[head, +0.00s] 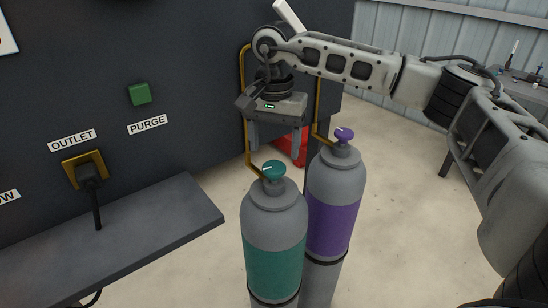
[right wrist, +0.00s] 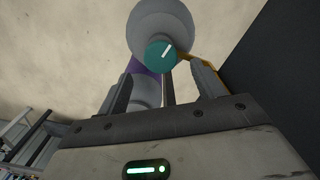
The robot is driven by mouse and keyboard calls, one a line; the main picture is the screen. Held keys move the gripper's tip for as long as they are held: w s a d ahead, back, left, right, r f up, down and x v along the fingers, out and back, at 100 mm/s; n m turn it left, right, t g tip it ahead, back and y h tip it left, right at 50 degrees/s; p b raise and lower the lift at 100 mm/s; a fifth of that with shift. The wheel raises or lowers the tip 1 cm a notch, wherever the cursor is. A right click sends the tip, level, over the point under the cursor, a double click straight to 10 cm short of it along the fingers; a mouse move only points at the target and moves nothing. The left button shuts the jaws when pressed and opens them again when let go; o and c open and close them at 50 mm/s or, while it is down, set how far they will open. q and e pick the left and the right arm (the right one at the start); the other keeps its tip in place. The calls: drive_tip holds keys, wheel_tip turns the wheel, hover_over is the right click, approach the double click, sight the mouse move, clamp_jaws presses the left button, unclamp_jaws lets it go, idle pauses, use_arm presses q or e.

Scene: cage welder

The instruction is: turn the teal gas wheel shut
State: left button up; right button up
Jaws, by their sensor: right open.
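The teal gas wheel (head: 273,169) sits on top of the grey gas bottle with a teal band (head: 273,268). A white mark shows on the wheel's top. My right gripper (head: 275,147) is open and empty, above and just behind the wheel in the head view, fingers pointing down. In the right wrist view the teal wheel (right wrist: 160,54) lies beyond the fingertips, roughly in line with the gap between them. The fingers appear apart from the wheel. My left gripper is not in view.
A bottle with a purple band (head: 332,228) and purple wheel (head: 344,134) stands close on the right. Yellow pipes (head: 244,100) run down to the bottles. A dark cabinet (head: 190,60) with a green button (head: 139,94) and a grey shelf (head: 150,228) are at left. A red object (head: 293,148) stands behind.

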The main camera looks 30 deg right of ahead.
sight(274, 166)
wheel_tip(274, 166, down, 4)
drive_tip(key=shift+r, duration=0.1)
drive_tip(key=shift+f, duration=0.4)
drive_tip(key=c, duration=1)
